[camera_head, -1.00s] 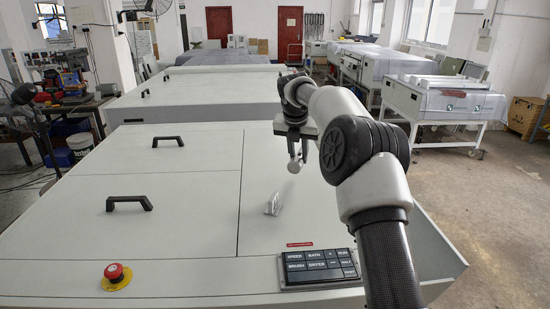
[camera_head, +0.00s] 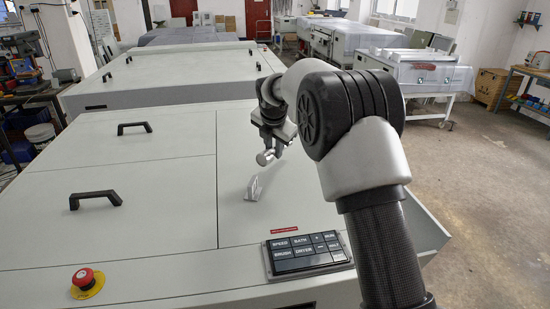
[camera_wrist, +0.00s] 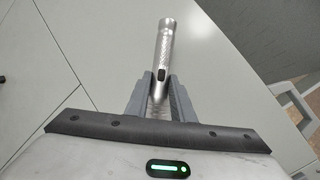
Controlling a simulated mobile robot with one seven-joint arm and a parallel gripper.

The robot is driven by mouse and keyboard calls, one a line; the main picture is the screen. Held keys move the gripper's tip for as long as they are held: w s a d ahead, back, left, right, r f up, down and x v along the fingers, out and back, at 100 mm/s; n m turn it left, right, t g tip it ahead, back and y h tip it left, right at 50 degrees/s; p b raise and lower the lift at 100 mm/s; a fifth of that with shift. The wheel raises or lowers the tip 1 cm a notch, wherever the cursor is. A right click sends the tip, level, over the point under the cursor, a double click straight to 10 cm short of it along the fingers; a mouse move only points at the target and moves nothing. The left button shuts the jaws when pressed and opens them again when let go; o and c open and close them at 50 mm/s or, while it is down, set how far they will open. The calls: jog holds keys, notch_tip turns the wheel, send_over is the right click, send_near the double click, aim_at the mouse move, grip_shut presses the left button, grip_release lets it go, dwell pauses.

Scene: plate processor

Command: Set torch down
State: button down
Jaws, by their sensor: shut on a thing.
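The silver torch (camera_wrist: 164,50) with a small black button is held between the two grey fingers of my gripper (camera_wrist: 160,85) in the wrist view. Its wide head points away from my wrist. In the head view the torch (camera_head: 265,158) hangs tilted under my gripper (camera_head: 277,141), above the white machine top. The torch looks apart from the surface. My gripper is shut on it. The lower part of its body is partly hidden by the fingers.
A button panel (camera_head: 306,252) is at the front right. A red emergency button (camera_head: 84,281) and black handles (camera_head: 95,198) are left. The top around the silver piece is clear.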

jog(key=shift+f, duration=2.25)
jog(key=shift+f, duration=0.2)
jog(key=c, duration=1.8)
grip_release()
